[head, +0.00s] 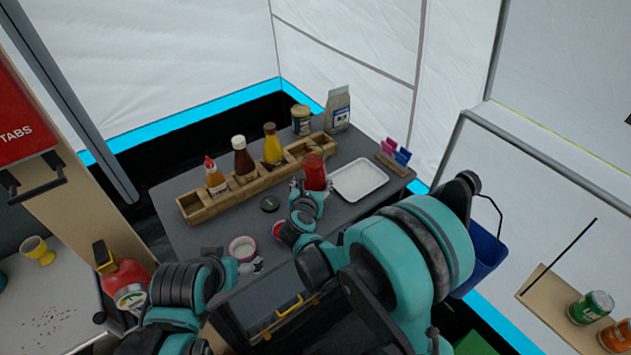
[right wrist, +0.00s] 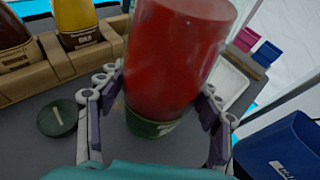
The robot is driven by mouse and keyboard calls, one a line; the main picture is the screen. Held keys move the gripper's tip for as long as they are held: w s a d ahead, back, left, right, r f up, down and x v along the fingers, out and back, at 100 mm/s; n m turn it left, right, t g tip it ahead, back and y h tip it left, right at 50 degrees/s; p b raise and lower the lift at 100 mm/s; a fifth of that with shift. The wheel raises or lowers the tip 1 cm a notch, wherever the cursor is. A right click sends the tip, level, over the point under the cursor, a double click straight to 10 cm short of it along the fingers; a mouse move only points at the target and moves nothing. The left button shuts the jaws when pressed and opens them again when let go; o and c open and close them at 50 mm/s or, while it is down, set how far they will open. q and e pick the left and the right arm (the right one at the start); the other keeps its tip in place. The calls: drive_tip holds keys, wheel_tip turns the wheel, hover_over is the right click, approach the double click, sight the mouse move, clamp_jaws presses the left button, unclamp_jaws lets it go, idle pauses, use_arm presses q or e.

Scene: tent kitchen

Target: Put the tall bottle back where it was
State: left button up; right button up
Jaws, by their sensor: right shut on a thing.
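My right gripper (head: 309,197) is shut on a red bottle (head: 314,172), beside the front of the wooden caddy's right part. In the right wrist view the red bottle (right wrist: 180,60) stands between the fingers (right wrist: 160,115), with a green band at its low end.
A white tray (head: 359,180) lies right of the red bottle. A dark round lid (head: 270,203) lies in front of the caddy. A jar (head: 301,120) and a carton (head: 338,108) stand behind. A card holder (head: 393,164) sits at the right edge; a blue bin (head: 486,255) is beyond.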

wheel_tip(320, 180, down, 2)
drive_tip(key=shift+f+b, duration=0.25)
drive_tip(key=shift+b, duration=0.25)
drive_tip(key=shift+r, duration=0.1)
drive_tip(key=o, duration=1.9)
